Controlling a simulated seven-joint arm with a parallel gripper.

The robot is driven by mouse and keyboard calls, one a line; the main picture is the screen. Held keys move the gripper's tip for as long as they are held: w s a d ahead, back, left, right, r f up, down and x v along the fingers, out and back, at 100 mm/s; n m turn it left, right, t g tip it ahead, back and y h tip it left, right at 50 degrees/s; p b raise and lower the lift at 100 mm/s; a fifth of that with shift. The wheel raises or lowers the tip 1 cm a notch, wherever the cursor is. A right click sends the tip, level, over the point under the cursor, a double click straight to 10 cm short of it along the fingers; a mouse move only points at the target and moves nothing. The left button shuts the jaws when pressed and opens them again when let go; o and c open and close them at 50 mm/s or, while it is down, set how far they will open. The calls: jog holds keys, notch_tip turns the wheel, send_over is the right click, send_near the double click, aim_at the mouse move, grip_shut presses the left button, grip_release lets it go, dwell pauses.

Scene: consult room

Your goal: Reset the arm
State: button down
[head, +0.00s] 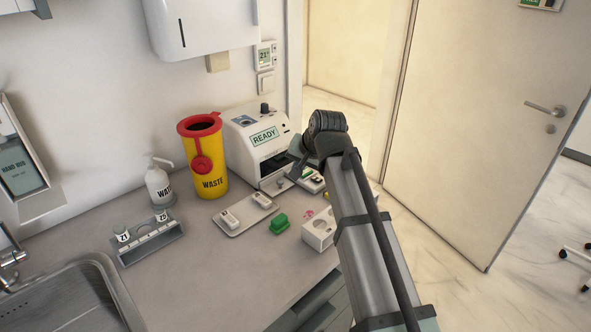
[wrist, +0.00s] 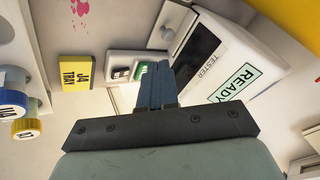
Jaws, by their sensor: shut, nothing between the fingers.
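My arm reaches in from the lower right in the head view and bends down beside the white tester (head: 255,140). My gripper (head: 297,172) is in front of the tester, partly hidden by my own wrist. In the wrist view my gripper (wrist: 155,84) shows two dark fingers pressed together with nothing between them. The tester (wrist: 232,65) also shows there, with its READY label and dark opening close to the fingers. Small items, one with a green part (wrist: 141,72), lie by the fingertips; contact cannot be told.
A yellow waste bin (head: 203,160), pump bottle (head: 159,185), vial rack (head: 150,241), tray with two white pieces (head: 232,226), green block (head: 279,224) and white holed box (head: 318,236) crowd the counter. A sink (head: 72,300) is at left. The front counter is clear.

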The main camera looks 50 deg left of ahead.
jog(key=shift+d+r, duration=0.15)
jog(key=shift+r, duration=0.05)
jog(key=shift+d, duration=0.1)
